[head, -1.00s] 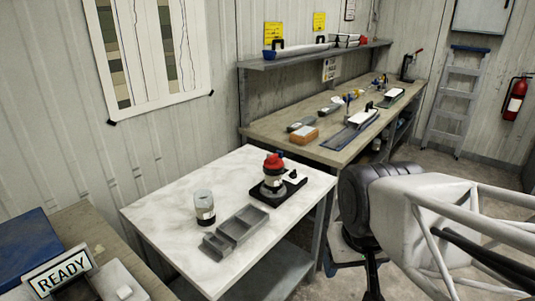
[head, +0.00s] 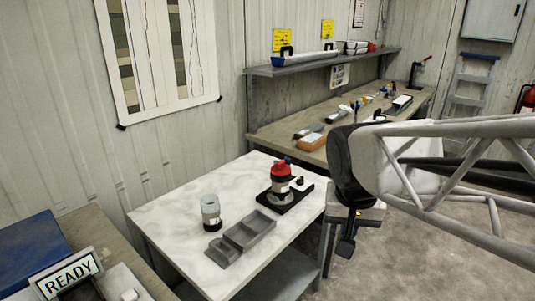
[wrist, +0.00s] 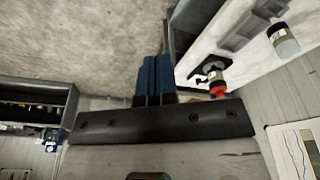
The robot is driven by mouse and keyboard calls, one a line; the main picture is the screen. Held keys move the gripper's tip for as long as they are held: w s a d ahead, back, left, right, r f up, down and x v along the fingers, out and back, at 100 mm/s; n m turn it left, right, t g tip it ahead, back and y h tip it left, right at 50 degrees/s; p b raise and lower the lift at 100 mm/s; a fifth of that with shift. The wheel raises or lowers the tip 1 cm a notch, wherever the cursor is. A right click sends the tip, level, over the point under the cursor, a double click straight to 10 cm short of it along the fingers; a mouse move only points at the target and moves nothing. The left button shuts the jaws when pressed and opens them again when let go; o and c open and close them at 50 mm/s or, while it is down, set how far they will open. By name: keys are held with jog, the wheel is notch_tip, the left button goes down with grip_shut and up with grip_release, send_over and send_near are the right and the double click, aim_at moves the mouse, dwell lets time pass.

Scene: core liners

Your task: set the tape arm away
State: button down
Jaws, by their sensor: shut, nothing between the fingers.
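No part is plainly recognisable as a tape arm. The likeliest place is the device with a red-capped cylinder (head: 281,176) on a black base (head: 285,201), standing on the white marble-topped table (head: 165,215). A small black knob stands at its right. The device also shows in the wrist view (wrist: 214,74). My gripper (head: 347,248) points down in front of the table's right edge, apart from the device. In the wrist view its blue fingers (wrist: 154,62) are together and empty.
A clear jar with a dark base (head: 210,212) and a grey compartment tray (head: 243,236) stand left of the device. A READY sign (head: 66,272) is at lower left. Behind, a workbench (head: 268,137) holds several tools under a shelf (head: 320,62). The table's left part is clear.

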jog(key=w+a+r+m+g+h, duration=0.2)
jog(key=w+m, duration=0.9)
jog(key=w, duration=2)
jog(key=w+a+f+m+h, duration=0.1)
jog(key=w+a+f+m, duration=0.1)
jog(key=w, duration=0.7)
jog(key=w+a+f+m+h, duration=0.2)
jog(key=w+a+f+m, duration=0.1)
jog(key=w, duration=0.6)
jog(key=w+a+f+m+t+h, duration=0.1)
jog(key=w+f+m, duration=0.3)
jog(key=w, duration=0.5)
jog(key=shift+a+f+m, duration=0.25)
jog(key=shift+a+m, duration=0.55)
jog(key=shift+a, duration=0.1)
jog(key=shift+w, duration=0.1)
jog(key=shift+x, duration=5)
jog(key=shift+d+r, duration=0.1)
jog(key=shift+d, duration=0.1)
